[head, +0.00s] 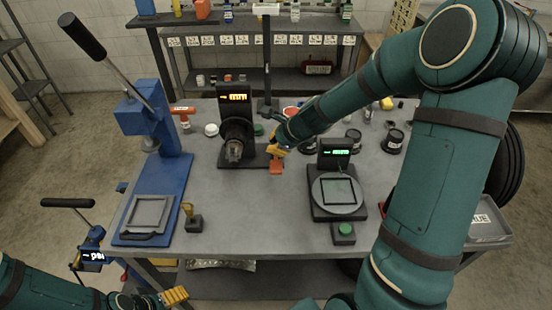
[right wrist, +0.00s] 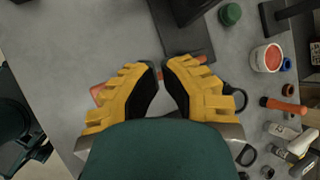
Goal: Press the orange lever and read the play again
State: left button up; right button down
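The orange lever (head: 277,168) sticks out to the right of a black gauge stand (head: 253,152) on the grey bench. The stand carries a round clamp and an amber display (head: 238,97) whose digits are too small to read surely. My right gripper (head: 275,150) is just above and behind the lever's flat pad. In the right wrist view my right gripper (right wrist: 160,73) has its fingertips nearly together, with nothing seen held. Parts of the orange lever (right wrist: 97,93) show behind its fingers; contact cannot be told. My left gripper (head: 174,296) is low at the left, below the bench edge.
A blue lever press (head: 170,165) stands at the left of the bench. A scale with a green display (head: 336,153) and green button (head: 344,231) is at the right. A small brass-topped stand (head: 192,218) is near the front. Jars and tools lie behind; the front middle is clear.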

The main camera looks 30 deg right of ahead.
aim_at(276, 158)
jog(key=shift+f, duration=0.15)
jog(key=shift+s+f+b, duration=0.1)
jog(key=shift+f+b, duration=0.15)
jog(key=shift+b, duration=0.2)
jog(key=shift+s+a+f+b, duration=0.15)
jog(key=shift+f+b, duration=0.75)
jog(key=shift+s+a+f+b, duration=0.1)
jog(key=shift+s+f+b, duration=0.05)
jog(key=shift+f+b, duration=0.7)
dwell(1.6)
jog(key=shift+r, duration=0.1)
dwell(0.5)
jog(key=shift+w+d+r+p, duration=0.1)
jog(key=shift+w+r+p, duration=0.1)
jog(key=shift+r+p, duration=0.9)
jog(key=shift+w+d+r+p, duration=0.1)
jog(key=shift+w+r+p, duration=0.1)
jog(key=shift+r+p, duration=0.9)
jog(key=shift+f, duration=0.15)
jog(key=r+p, duration=0.5)
jog(key=shift+w+d, duration=0.3)
jog(key=shift+w, duration=0.1)
